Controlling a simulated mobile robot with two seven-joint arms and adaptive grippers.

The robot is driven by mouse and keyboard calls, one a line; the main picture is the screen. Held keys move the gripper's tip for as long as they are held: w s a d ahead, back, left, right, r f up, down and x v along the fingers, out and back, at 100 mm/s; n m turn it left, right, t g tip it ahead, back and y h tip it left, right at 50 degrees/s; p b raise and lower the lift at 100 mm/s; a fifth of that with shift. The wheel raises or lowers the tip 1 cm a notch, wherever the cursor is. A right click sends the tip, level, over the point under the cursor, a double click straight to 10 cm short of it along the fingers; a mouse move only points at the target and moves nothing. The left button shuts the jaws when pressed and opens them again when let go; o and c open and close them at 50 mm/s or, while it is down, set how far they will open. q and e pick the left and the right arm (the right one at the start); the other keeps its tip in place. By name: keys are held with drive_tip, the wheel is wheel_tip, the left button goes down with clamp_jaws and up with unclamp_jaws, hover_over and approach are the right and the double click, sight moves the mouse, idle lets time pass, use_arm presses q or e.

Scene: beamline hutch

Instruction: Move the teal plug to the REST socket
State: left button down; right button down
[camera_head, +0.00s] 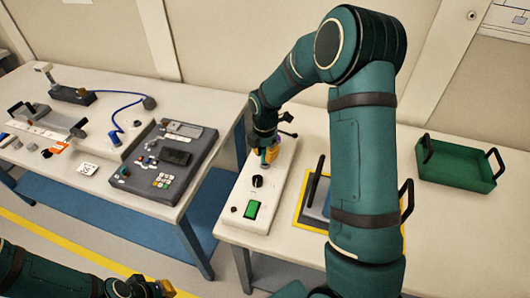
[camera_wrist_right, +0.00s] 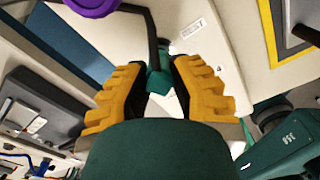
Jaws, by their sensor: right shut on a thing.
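The teal plug (camera_wrist_right: 158,82) is between the yellow fingers of my right gripper (camera_wrist_right: 160,88) in the right wrist view; the fingers are shut on it. A dark bar runs up from it there. In the head view my right gripper (camera_head: 268,152) is over the far part of a white panel box (camera_head: 236,208), and the plug is hidden by the fingers. I cannot make out which socket is REST; the label in the wrist view (camera_wrist_right: 198,28) is unreadable. My left gripper (camera_head: 145,288) is at the bottom edge of the head view; its jaw opening is unclear.
The panel box carries a black knob (camera_head: 257,181) and a green switch (camera_head: 252,210). A yellow-bordered mat (camera_head: 303,213) lies beside it, partly behind my arm. A green tray (camera_head: 455,178) stands right. The left bench holds a grey console (camera_head: 135,180) and blue cable (camera_head: 115,108).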

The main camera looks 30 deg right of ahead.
drive_tip(key=shift+f, duration=0.45)
idle(0.3)
drive_tip(key=c, duration=0.9)
unclamp_jaws()
drive_tip(key=shift+o, duration=0.2)
drive_tip(key=shift+r, duration=0.1)
